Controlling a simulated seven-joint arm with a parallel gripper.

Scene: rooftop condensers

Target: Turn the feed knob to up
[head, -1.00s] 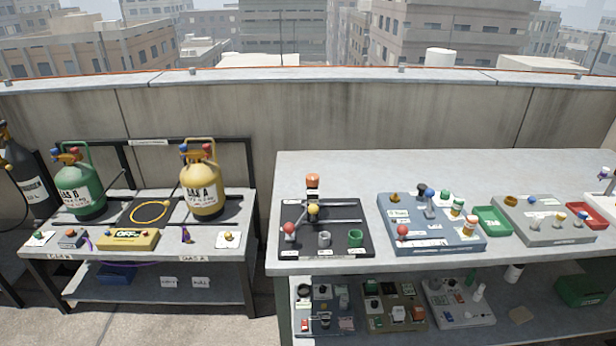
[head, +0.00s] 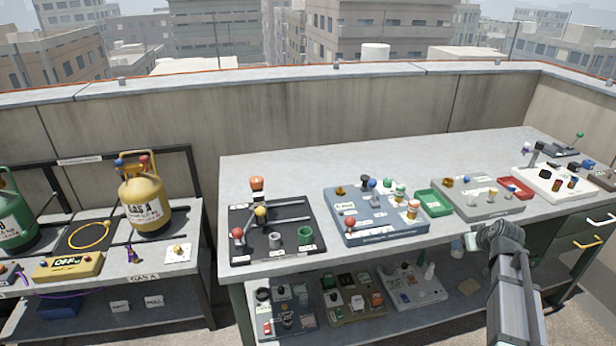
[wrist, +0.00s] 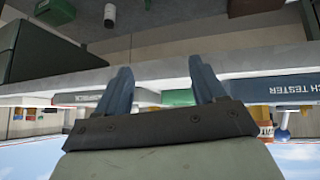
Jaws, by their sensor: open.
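I cannot tell which control is the feed knob, as the labels in the head view are too small to read. Candidates sit on the blue-grey panel (head: 372,233), the black panel (head: 270,252) and the grey panel (head: 470,208) on the bench. My gripper (wrist: 162,85) is open and empty in the wrist view, its two dark fingers apart. The wrist view is upside down and faces the bench's front edge. The blue-grey panel (wrist: 270,88), lettered "CH TESTER", is beyond the fingers to the right. In the head view, my arm rises at the lower right, before the bench.
A green tray (head: 434,203) lies between the blue-grey and grey panels. A red tray (head: 515,188) and a white panel (head: 550,186) are farther right. More panels sit on the lower shelf (head: 455,300). A yellow gas cylinder (head: 146,205) stands left. The bench top's back strip is clear.

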